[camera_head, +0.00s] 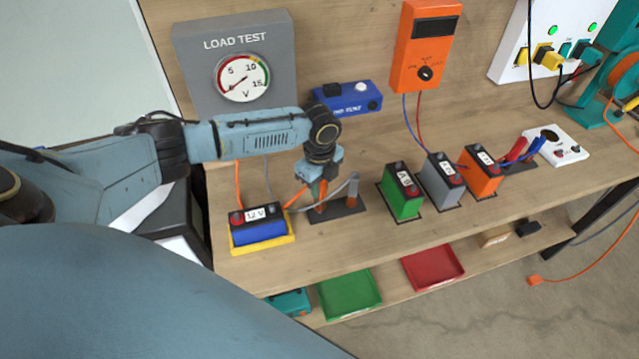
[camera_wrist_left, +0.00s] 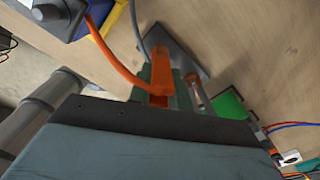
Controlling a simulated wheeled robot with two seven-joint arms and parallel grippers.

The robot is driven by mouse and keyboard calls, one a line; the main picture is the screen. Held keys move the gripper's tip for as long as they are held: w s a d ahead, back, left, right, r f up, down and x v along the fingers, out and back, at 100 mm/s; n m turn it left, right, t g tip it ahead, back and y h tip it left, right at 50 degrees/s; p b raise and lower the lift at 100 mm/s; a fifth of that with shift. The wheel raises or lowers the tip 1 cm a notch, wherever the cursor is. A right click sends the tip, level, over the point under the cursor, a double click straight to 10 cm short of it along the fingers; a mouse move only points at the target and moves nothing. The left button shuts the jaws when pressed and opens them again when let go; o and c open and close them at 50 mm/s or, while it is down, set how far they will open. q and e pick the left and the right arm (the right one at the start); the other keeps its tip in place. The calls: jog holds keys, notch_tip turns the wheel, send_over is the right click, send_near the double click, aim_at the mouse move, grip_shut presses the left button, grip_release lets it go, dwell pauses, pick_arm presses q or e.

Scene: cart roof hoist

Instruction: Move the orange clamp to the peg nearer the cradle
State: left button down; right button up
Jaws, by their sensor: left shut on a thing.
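The orange clamp (camera_head: 319,196) is at the left part of a dark base plate (camera_head: 345,212), with an orange cable running to it from the left. My left gripper (camera_head: 322,182) points down over it and is shut on it. The left wrist view shows the orange clamp (camera_wrist_left: 158,72) between the fingers. I cannot tell whether it still touches a peg. A second upright (camera_head: 352,193) with a grey cable stands at the plate's right part. The yellow cradle (camera_head: 262,245) holds a blue 12V battery (camera_head: 259,231), just left of the plate. My right gripper is not seen.
The grey load-test meter (camera_head: 240,75) and a blue box (camera_head: 347,97) stand behind. Green (camera_head: 402,200), grey (camera_head: 440,185) and orange (camera_head: 481,178) batteries stand to the right. Green (camera_head: 349,296) and red (camera_head: 433,268) trays are on the shelf below. Bare bench lies in front of the plate.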

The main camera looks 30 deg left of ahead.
pick_arm(q)
jog(key=shift+f+b, duration=0.5)
jog(key=shift+f, duration=0.5)
jog(key=c, duration=1.2)
grip_release()
jog(key=shift+r, duration=0.1)
notch_tip(320, 180, up, 13)
jog(key=shift+r, duration=0.15)
